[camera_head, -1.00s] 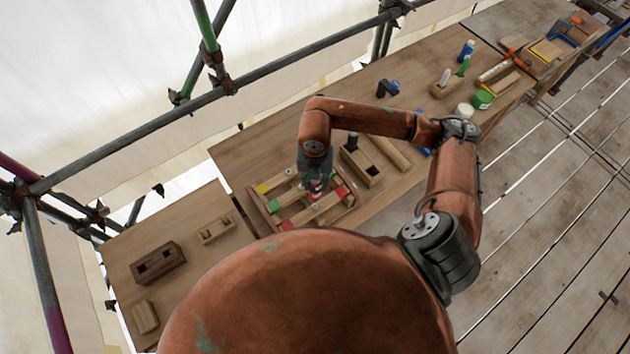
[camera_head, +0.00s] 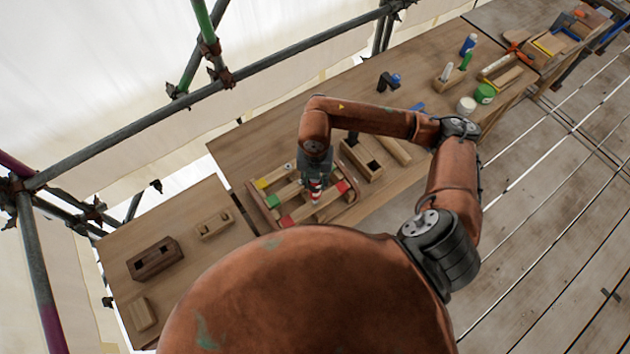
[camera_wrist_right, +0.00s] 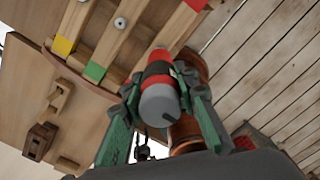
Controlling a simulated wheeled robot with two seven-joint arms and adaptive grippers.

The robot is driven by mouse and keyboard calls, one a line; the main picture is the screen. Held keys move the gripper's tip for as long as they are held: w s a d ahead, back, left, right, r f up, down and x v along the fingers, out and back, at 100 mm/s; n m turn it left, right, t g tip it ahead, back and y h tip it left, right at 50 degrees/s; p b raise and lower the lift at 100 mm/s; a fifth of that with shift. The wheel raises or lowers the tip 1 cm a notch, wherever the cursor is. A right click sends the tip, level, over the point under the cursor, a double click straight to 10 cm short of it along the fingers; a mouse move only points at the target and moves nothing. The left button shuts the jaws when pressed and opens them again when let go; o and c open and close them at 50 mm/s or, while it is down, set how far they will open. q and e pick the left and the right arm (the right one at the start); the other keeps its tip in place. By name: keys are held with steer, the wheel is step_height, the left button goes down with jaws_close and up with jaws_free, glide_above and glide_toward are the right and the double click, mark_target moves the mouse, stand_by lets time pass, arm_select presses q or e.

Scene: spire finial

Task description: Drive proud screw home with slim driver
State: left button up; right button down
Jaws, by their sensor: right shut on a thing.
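My right gripper (camera_head: 315,176) points down over a wooden frame (camera_head: 258,208) that holds several slats with yellow, green and red ends. It is shut on the driver (camera_head: 315,190), which shows a red, dark and grey handle. In the right wrist view the driver (camera_wrist_right: 160,100) sits between the green fingers. Its tip is hidden, so I cannot tell whether it touches a screw. A round grey screw head (camera_wrist_right: 120,23) shows on a slat in the wrist view; I cannot tell whether it stands proud. My left gripper is not in view.
A wooden block with a square hole (camera_head: 374,167) stands right of the frame. More wooden blocks (camera_head: 155,262) lie on the left bench. A green tub (camera_head: 485,93), a white tub (camera_head: 466,104) and a blue bottle (camera_head: 468,44) stand farther along. Scaffold pipes (camera_head: 130,136) run behind the bench.

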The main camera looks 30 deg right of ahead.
steer(key=shift+w+f+b, duration=0.1)
steer(key=shift+f+b, duration=0.75)
steer(key=shift+b, duration=1.75)
stand_by(2.3)
steer(key=shift+r, duration=0.1)
steer(key=shift+r+p, duration=1.8)
steer(key=shift+r, duration=1.65)
steer(key=shift+f, duration=0.1)
